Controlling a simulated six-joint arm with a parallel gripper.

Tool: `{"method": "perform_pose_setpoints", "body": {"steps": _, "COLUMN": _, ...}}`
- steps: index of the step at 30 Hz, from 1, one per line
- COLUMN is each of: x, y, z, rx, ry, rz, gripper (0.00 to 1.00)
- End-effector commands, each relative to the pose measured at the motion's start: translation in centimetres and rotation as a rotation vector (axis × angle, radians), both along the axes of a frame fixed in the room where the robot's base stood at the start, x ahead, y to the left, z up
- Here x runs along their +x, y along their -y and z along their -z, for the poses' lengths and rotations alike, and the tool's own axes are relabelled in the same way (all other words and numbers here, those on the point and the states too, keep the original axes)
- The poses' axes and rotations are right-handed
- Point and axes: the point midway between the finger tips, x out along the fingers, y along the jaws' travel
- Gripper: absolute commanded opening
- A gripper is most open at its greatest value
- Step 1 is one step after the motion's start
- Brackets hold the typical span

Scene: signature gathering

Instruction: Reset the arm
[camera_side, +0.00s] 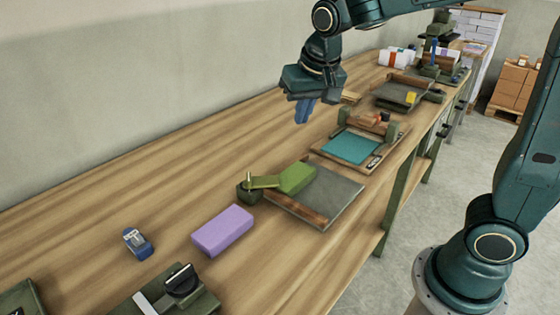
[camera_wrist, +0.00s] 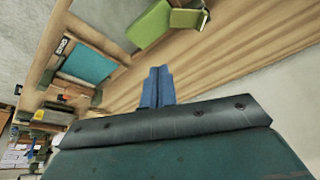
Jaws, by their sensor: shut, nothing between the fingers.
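My gripper (camera_side: 305,110) hangs above the back part of the wooden bench, held clear of everything on it. Its two blue fingers are shut together with nothing between them; they also show in the wrist view (camera_wrist: 157,86). My dark green arm reaches across the top of the side view from its base at the right. The wooden bench (camera_side: 120,190) runs from the near left to the far right, and no object touches my gripper.
A purple block (camera_side: 222,231) and a blue tape dispenser (camera_side: 137,243) lie nearer. A teal pad (camera_side: 350,147) sits in a wooden tray beyond. The bench's back strip along the wall is clear at left.

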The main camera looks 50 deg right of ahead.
Motion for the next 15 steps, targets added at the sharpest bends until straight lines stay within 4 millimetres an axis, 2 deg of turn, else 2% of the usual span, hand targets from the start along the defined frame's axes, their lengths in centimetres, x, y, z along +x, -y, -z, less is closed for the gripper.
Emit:
{"method": "perform_pose_setpoints", "body": {"steps": 1, "x": -1.2, "y": 0.2, "z": -0.6, "rx": 0.001, "ry": 0.009, "rz": -0.019, "gripper": 0.0}}
{"method": "perform_pose_setpoints", "body": {"steps": 7, "x": -5.7, "y": 0.6, "z": -1.9, "rx": -0.003, "ry": 0.032, "rz": -0.114, "gripper": 0.0}}
{"method": "perform_pose_setpoints", "body": {"steps": 15, "x": -11.6, "y": 0.8, "z": -2.4, "rx": -0.019, "ry": 0.066, "rz": -0.243, "gripper": 0.0}}
